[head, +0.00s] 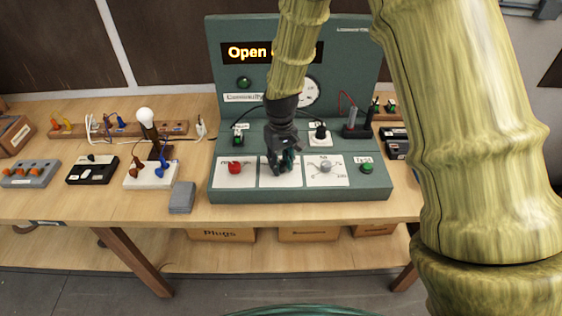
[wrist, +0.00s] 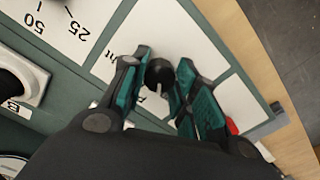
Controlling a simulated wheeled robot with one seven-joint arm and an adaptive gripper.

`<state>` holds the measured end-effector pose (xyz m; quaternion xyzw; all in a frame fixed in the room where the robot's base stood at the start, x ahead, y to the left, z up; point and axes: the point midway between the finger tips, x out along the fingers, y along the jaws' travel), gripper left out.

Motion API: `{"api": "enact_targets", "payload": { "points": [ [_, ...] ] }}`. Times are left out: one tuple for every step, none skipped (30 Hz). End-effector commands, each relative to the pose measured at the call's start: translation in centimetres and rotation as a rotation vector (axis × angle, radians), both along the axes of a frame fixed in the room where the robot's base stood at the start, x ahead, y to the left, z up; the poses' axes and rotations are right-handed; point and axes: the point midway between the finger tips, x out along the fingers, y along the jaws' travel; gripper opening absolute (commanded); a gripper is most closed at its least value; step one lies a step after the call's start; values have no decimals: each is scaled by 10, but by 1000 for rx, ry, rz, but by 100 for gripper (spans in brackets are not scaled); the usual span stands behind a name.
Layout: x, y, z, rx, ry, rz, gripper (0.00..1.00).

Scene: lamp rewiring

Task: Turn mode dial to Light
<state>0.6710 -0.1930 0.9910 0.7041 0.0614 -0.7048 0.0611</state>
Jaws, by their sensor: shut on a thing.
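The mode dial (wrist: 158,70) is a small black knob with a pale pointer line, on a white plate of the teal test panel (head: 300,196). In the wrist view it sits between the two fingertips of my gripper (wrist: 160,78), which is shut on it. The pointer line runs towards the bottom of that view. Printed letters ending in "ht" show beside the dial, partly covered by a finger. In the head view my gripper (head: 283,163) reaches down over the middle plate and hides the dial.
A red knob (head: 235,167) sits left of my gripper; a grey knob (head: 325,166) and a green button (head: 367,168) sit right. The lit display (head: 245,52) reads "Open", the rest hidden by my arm. A lamp (head: 146,120) and small boxes stand left on the bench.

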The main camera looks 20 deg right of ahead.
Motion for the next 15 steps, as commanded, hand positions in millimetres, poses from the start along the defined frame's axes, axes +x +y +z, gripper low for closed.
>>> {"api": "enact_targets", "payload": {
  "points": [
    [1,0,1,-2,-1,-43,6],
    [1,0,1,-2,-1,-70,6],
    [1,0,1,-2,-1,-109,6],
    [1,0,1,-2,-1,-138,6],
    [1,0,1,-2,-2,-166,6],
    [1,0,1,-2,-2,-205,6],
    [1,0,1,-2,-2,-232,6],
    [1,0,1,-2,-2,-261,6],
    [1,0,1,-2,-2,-299,6],
    [1,0,1,-2,-2,-328,6],
    [1,0,1,-2,-2,-357,6],
    [1,0,1,-2,-2,-396,6],
    [1,0,1,-2,-3,-423,6],
    [1,0,1,-2,-3,-452,6],
    [1,0,1,-2,-3,-490,6]
  ]
}}
